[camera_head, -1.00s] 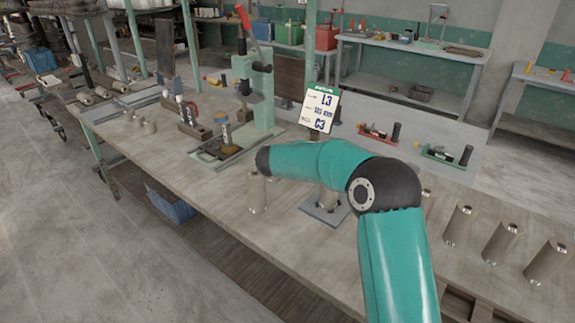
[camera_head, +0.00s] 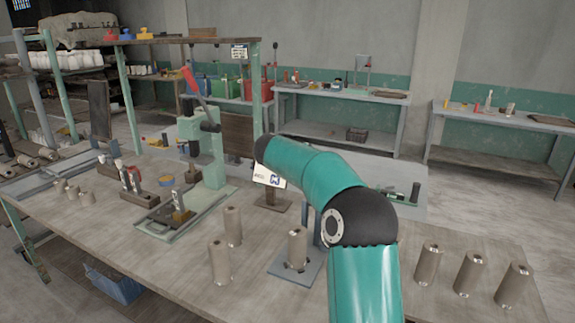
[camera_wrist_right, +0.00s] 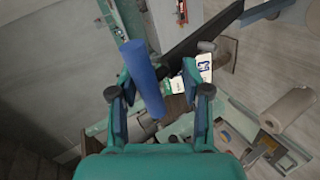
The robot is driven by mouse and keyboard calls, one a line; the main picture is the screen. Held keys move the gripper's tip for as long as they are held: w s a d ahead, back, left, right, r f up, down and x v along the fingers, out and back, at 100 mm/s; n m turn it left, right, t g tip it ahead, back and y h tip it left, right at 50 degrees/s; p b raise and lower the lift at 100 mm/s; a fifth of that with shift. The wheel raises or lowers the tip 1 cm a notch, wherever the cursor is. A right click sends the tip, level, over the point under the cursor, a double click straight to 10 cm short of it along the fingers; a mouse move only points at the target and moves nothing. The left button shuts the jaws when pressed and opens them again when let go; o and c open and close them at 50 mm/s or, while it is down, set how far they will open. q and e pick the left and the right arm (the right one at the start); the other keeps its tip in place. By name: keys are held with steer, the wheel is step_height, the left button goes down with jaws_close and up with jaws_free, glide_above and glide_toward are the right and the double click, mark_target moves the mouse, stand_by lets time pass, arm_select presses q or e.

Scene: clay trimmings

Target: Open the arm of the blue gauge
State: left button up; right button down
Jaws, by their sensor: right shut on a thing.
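My left gripper is not in view.
A green press with a red lever (camera_head: 207,150) stands on the wooden bench (camera_head: 180,270). Several clay-coloured cylinders (camera_head: 219,263) stand on it, one on a grey plate (camera_head: 285,268). A sign (camera_head: 268,178) is partly behind my arm. A green gauge (camera_head: 398,196) lies beyond.

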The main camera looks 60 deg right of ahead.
steer(key=shift+s+d, duration=0.35)
steer(key=shift+d, duration=0.2)
steer(key=shift+w+f, duration=0.1)
steer(key=shift+f, duration=0.05)
steer(key=c, duration=1.2)
jaws_free()
steer(key=shift+o, duration=0.2)
steer(key=shift+f, duration=0.1)
steer(key=shift+a+r, duration=0.25)
steer(key=shift+a, duration=0.2)
steer(key=v, duration=1.1)
steer(key=shift+r, duration=0.15)
steer(key=shift+w, duration=0.1)
